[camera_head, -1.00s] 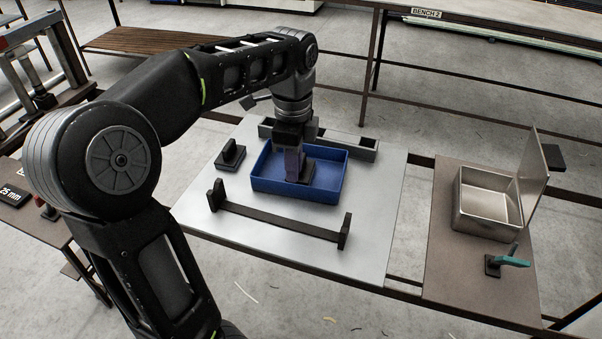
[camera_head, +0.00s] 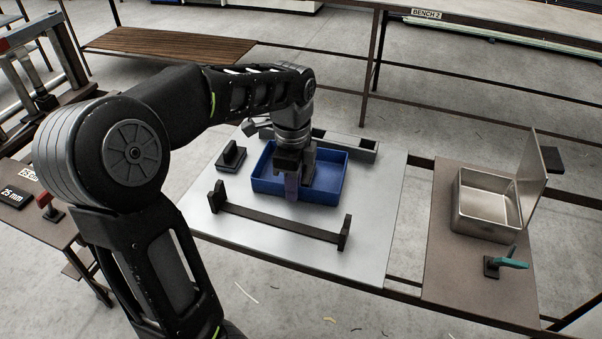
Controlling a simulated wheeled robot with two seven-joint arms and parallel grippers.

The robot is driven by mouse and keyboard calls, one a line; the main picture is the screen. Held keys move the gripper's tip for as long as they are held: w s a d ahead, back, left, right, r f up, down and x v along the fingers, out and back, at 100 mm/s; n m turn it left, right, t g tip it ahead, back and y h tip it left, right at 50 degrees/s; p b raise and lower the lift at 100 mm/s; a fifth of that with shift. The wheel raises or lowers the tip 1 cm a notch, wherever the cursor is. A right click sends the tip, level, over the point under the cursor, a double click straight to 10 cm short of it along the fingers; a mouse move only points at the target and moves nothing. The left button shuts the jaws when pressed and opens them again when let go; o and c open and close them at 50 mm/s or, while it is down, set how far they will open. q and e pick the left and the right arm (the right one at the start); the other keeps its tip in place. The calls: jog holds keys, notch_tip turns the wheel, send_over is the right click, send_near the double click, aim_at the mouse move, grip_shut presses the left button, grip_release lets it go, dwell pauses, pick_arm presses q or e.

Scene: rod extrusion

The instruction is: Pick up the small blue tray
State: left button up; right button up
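The small blue tray (camera_head: 330,183) sits on the pale plate in the middle of the camera_head view, between a black-ended bar in front and a grey block behind. My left gripper (camera_head: 293,185) points down at the tray's front wall, left of that wall's middle. One dark finger shows across the front wall. The other finger is not clearly seen, so I cannot tell whether the gripper is open or shut on the wall. The gripper hides part of the tray's inside. My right gripper is not in view.
The pale plate (camera_head: 372,230) carries a low black bar with upright ends (camera_head: 280,224), a small black block (camera_head: 231,156) and a grey slotted block (camera_head: 345,143). A metal box with an open lid (camera_head: 490,200) and a teal-handled clamp (camera_head: 508,262) stand on the right table.

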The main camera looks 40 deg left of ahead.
pick_arm(q)
jog(key=shift+c, duration=0.3)
grip_shut()
dwell(1.0)
jog(key=shift+r, duration=0.1)
dwell(0.4)
notch_tip(320, 180, up, 8)
jog(key=shift+w+r, duration=0.1)
jog(key=shift+r+p, duration=0.65)
jog(key=shift+p, duration=0.3)
jog(key=shift+r, duration=0.25)
